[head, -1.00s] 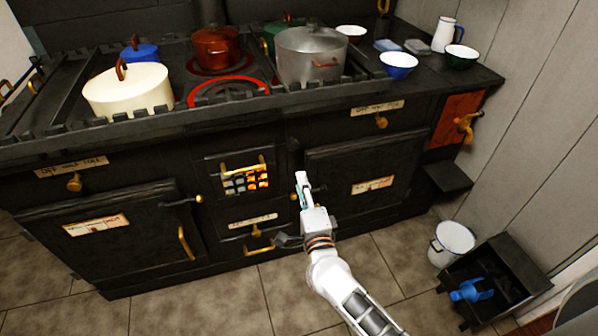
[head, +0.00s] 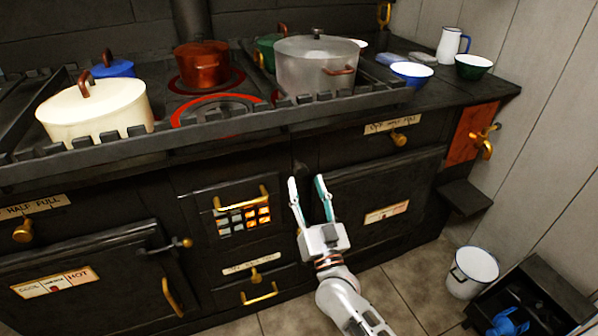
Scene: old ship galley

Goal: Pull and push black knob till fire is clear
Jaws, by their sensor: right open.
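The black stove (head: 160,195) fills the middle of the head view. Its small fire door has a grate (head: 243,219) glowing orange, with a brass handle (head: 241,199) above it. A dark, rounded shape (head: 301,169), possibly the black knob, shows faintly on the stove front between the fire door and the right oven door. My right gripper (head: 306,190) is open and empty, its two fingers pointing up at the stove front just below that shape. I cannot tell whether it touches anything. My left gripper is not in view.
A cream pot (head: 95,112), a red pot (head: 203,65) and a large grey pot (head: 316,68) stand on the stovetop. A white bucket (head: 471,272) and a dark box (head: 538,293) with a blue thing stand on the floor at right. Tiled floor (head: 398,290) shows between.

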